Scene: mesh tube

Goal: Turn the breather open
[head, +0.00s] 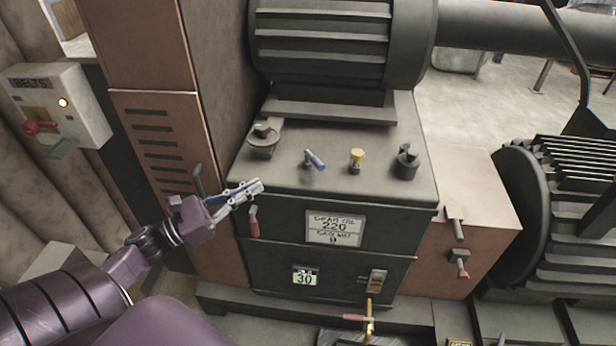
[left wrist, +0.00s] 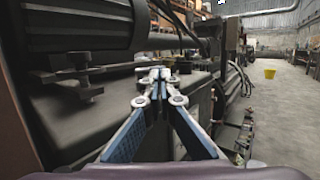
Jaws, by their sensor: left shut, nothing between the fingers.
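No label tells me which is the breather. My left gripper (head: 258,186) is shut and empty, at the housing's front left top edge, apart from these fittings. In the left wrist view its closed fingertips (left wrist: 160,76) point across the housing top, with the left black cap (left wrist: 78,76) to their left. My right gripper is not in view.
A red-handled lever (head: 253,222) hangs just below my left gripper. A ribbed motor (head: 320,45) overhangs the back. A switch box (head: 58,105) stands at the left.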

